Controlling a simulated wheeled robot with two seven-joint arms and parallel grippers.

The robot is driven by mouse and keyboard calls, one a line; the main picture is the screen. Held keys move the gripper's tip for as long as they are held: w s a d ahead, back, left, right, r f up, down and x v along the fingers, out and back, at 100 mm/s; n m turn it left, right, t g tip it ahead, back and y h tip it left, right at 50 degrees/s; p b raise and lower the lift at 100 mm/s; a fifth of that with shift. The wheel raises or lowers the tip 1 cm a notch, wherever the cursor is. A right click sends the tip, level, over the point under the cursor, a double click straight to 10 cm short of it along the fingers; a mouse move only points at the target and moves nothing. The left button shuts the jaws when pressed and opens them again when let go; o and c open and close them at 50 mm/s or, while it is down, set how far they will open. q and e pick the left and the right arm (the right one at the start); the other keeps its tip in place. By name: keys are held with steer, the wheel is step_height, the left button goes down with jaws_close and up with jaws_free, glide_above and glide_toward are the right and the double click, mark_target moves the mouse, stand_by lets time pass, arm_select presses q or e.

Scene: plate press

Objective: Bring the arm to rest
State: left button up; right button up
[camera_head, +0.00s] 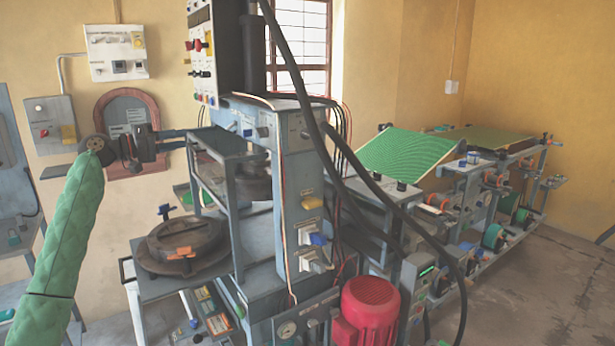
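My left arm, in a green quilted sleeve, comes up from the lower left in the head view. My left gripper (187,139) points right, in front of the yellow wall and beside the upper shelf of the press. Its two dark blue fingers look apart, with nothing visible between them. The press (287,190) is a tall grey-blue machine in the middle. A round dark metal plate unit (187,243) sits on its side table, below and apart from the gripper. My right gripper is out of view.
A control box (200,45) tops the press and thick black hoses hang in front of it. A red motor (370,303) stands at the bottom. Grey wall boxes (116,53) hang at the left. A bench with a green sloped panel (407,153) stands right; floor is clear at far right.

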arm_select(q)
steer(key=s+d+f+m+y, duration=0.1)
steer(key=s+d+f+y, duration=0.35)
steer(key=f, duration=0.95)
steer(key=s+d+f+y, duration=0.2)
steer(key=s+f+y, duration=0.5)
steer(key=f, duration=0.8)
steer(key=s+d+f+m+y, duration=0.1)
steer(key=s+d+f+y, duration=0.45)
steer(key=f, duration=0.85)
steer(key=s+d+f+g+h, duration=0.1)
steer(key=s+d+f+g, duration=0.1)
steer(key=s+f, duration=0.8)
steer(key=s+d+f+g+h, duration=0.1)
steer(key=s+d+f+g, duration=0.2)
steer(key=s+f, duration=0.8)
steer(key=s+d+f+n+g+h, duration=0.1)
steer(key=s+d+f+g, duration=0.2)
steer(key=s+f, duration=0.8)
steer(key=s, duration=1.2)
steer(key=shift+f+g, duration=0.2)
steer(key=shift+g, duration=0.1)
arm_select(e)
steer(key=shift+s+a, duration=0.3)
